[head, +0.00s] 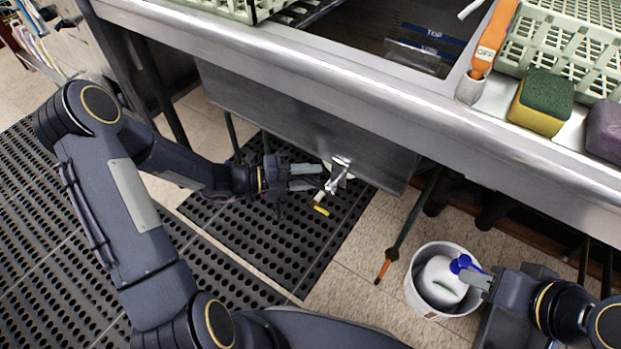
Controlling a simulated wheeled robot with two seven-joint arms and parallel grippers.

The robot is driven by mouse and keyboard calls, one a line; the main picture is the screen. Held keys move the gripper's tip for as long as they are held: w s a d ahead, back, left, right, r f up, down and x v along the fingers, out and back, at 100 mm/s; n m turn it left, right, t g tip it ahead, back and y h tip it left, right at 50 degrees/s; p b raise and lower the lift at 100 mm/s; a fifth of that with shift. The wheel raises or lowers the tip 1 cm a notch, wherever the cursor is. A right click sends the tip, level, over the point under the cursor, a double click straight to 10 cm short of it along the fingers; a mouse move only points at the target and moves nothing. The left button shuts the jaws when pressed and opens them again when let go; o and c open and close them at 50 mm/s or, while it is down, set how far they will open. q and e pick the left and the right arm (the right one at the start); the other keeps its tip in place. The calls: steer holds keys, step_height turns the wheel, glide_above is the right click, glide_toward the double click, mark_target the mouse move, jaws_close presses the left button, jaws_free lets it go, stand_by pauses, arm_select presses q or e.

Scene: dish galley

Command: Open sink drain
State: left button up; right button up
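The steel sink (300,130) hangs below the counter, with part of its basin open at the top. A shiny metal drain fitting (340,172) sticks out below the sink's front, and a yellow-tipped piece (320,209) hangs just below it. Whether the two are joined is unclear. My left gripper (318,178) reaches under the counter from the left. Its two fingers are apart and point at the fitting, with their tips close to it; contact cannot be told. My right gripper (477,277) is at the lower right, by the blue cap of a white jug; its finger gap is not clear.
A white bucket (411,293) on the floor holds the white jug (436,277). The counter edge (330,75) runs above my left gripper. A green-yellow sponge (542,103), an orange handle marked OFF (494,38) and a pale rack (575,45) are on the counter.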

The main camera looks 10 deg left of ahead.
arm_select(q)
steer(key=shift+w+d, duration=0.1)
steer(key=shift+d, duration=0.15)
steer(key=shift+c, duration=0.2)
jaws_close()
